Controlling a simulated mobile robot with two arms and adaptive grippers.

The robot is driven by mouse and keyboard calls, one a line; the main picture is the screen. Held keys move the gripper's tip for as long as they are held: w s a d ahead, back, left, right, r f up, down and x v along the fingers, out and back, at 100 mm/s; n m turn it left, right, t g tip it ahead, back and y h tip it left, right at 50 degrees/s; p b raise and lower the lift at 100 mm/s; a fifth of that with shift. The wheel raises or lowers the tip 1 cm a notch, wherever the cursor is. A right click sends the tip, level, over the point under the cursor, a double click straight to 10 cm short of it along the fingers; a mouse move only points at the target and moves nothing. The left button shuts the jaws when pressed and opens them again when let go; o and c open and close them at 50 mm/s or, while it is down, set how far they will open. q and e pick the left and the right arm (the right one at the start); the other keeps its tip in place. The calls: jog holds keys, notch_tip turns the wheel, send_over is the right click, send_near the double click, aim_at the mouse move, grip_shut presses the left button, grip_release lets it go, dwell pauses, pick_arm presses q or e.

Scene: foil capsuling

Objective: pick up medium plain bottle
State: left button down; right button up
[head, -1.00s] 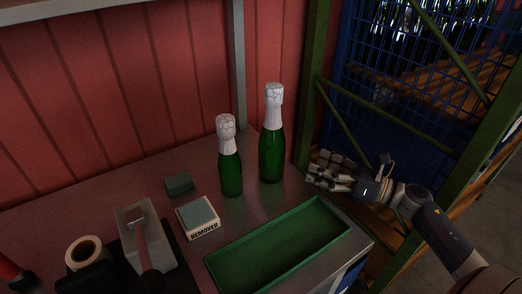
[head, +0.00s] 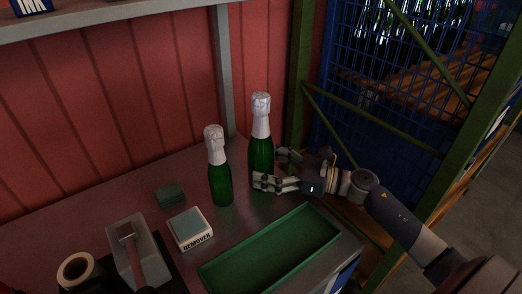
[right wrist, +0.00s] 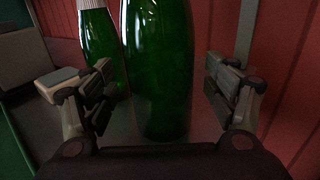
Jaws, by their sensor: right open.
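Two green bottles with white foil tops stand upright on the grey bench in the head view: a shorter one (head: 221,184) on the left and a taller one (head: 261,150) to its right. My right gripper (head: 266,167) is open, with its fingers on either side of the taller bottle's lower body. In the right wrist view the taller bottle (right wrist: 160,75) stands between the open fingers, with a gap at each side. The shorter bottle (right wrist: 98,45) is behind the left finger there. Neither green body shows a label. My left gripper is out of view.
A green tray (head: 333,238) lies in front of the bottles. A remover box (head: 193,239), a dark green block (head: 170,196), a metal container (head: 148,250) and a roll (head: 77,268) are to the left. A red wall and green rack posts stand close behind and right.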

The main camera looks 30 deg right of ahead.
jog(key=shift+x, duration=0.95)
jog(key=shift+d, duration=0.1)
jog(key=c, duration=1.9)
jog(key=shift+r, duration=0.15)
jog(key=shift+r, duration=0.1)
